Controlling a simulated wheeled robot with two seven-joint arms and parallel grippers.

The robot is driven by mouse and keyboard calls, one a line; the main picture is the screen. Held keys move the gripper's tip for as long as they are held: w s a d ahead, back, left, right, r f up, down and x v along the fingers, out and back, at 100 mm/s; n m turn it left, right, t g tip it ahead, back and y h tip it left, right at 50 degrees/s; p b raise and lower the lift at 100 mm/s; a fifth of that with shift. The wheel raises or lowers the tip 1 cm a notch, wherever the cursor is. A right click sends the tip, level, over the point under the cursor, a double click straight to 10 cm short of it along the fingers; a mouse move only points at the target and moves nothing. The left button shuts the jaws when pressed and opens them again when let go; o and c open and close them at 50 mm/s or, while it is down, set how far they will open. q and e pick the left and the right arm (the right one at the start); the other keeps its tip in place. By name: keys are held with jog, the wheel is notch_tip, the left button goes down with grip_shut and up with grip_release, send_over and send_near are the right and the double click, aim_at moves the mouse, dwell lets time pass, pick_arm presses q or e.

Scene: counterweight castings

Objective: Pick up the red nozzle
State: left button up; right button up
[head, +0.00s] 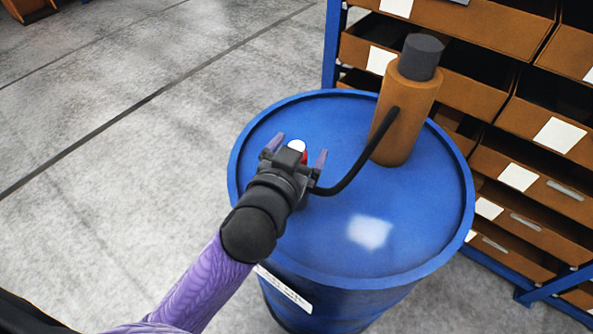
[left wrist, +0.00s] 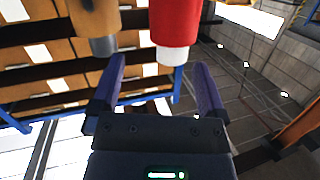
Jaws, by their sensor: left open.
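The red nozzle (head: 304,157) has a white end and stands over the blue drum lid (head: 330,215), mostly hidden behind my left gripper (head: 297,152). The gripper is open, with one purple finger on each side of the nozzle in the head view. In the left wrist view the nozzle (left wrist: 175,22) hangs into the top of the picture, its white end between the open fingertips (left wrist: 160,68). I see gaps on both sides, so it is not gripped. My right gripper is not in view.
A brown cylinder (head: 403,120) with a dark grey cap stands on the drum lid. A black hose (head: 358,170) curves from it to near my left gripper. A blue-framed rack with brown bins (head: 520,140) stands behind at right. The grey floor at left is open.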

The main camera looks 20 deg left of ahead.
pick_arm(q)
jog(key=w+d+r+m+t+h, duration=0.2)
jog(key=d+r+m+t+h, duration=0.2)
jog(key=d+r+m+h, duration=0.55)
jog(key=s+d+r+m+g+h, duration=0.1)
jog(key=s+d+m+g+h, duration=0.25)
jog(key=m+g, duration=0.55)
jog(key=s+d+r+m+g+h, duration=0.25)
jog(key=d+m+g+h, duration=0.25)
jog(key=m+g, duration=0.4)
jog(key=w+a+f+g+y, duration=0.2)
jog(key=a+f+g+y, duration=0.1)
jog(key=a+f+y, duration=0.75)
jog(key=w+a+n+y, duration=0.1)
jog(key=a+y, duration=0.2)
jog(key=w+a+r+n+y, duration=0.1)
jog(key=a+y, duration=0.1)
jog(key=a, duration=0.1)
jog(key=w+a+n+t+y, duration=0.1)
jog(key=a+n+y, duration=0.1)
jog(key=a+y, duration=0.1)
jog(key=shift+w+r+y, duration=0.2)
jog(key=shift+r+y, duration=0.05)
jog(key=shift+y, duration=0.1)
jog(key=f, duration=0.9)
jog(key=shift+w+d, duration=0.3)
jog(key=shift+w, duration=0.05)
jog(key=c, duration=1.1)
